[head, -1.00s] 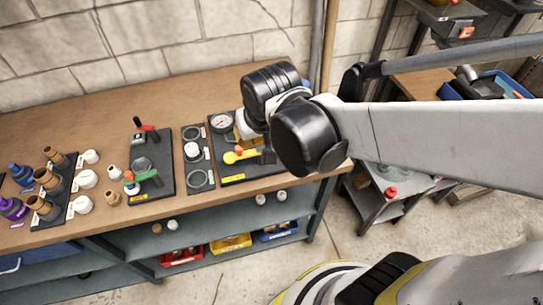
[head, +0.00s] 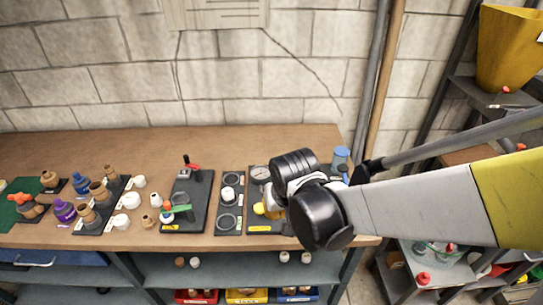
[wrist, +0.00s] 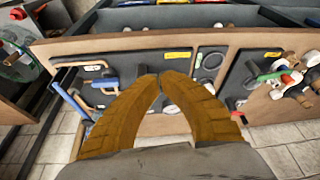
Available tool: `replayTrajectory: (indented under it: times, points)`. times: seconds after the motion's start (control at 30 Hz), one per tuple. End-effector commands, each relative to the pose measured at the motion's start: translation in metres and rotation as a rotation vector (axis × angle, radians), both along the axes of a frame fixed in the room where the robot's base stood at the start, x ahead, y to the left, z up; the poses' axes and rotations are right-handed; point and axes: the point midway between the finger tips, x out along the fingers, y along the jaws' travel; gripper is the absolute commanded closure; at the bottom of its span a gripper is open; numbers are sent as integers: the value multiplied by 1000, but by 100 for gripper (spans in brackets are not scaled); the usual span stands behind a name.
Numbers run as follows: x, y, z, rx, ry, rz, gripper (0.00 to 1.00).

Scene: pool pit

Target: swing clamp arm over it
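The clamp station is a black plate (head: 177,222) on the wooden bench, with a red-tipped lever (head: 191,166) at its back and a green arm (head: 178,208) near its front. A small pale fitting with a red-orange part sits beside the green arm. In the wrist view the green arm (wrist: 272,76) shows at the right, with white and red parts beside it. My gripper (wrist: 161,78) has two brown fingers whose tips come together with nothing visible between them. It hangs to the right of the clamp plate; in the head view my wrist hides the fingers.
Right of the clamp stand a narrow ring plate (head: 228,224) and a gauge board (head: 258,228) with a yellow-handled valve, partly behind my wrist. Several fittings stand on a board (head: 95,222) to the left. Bins sit on the lower shelf. The bench's back strip is clear.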

Motion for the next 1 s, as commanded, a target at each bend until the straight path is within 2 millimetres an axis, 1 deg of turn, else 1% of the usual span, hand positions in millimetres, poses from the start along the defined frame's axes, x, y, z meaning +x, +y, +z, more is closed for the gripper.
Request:
replayTrajectory:
  times: [0.03, 0.1, 0.3, 0.37, 0.5, 0.6, 0.73, 1.0]
  points:
    - [4, 1, -13, 0, 0, -1, 100]
    - [10, 1, -28, 0, 0, 0, 100]
    - [25, 3, -68, 0, 0, 0, 100]
    - [29, 4, -79, 0, 0, 0, 100]
    - [51, 6, -76, -1, 0, -1, 100]
    - [61, 7, -75, -1, 0, -1, 100]
    - [67, 8, -75, 0, 0, 0, 100]
    - [68, 8, -74, 0, 0, 0, 100]
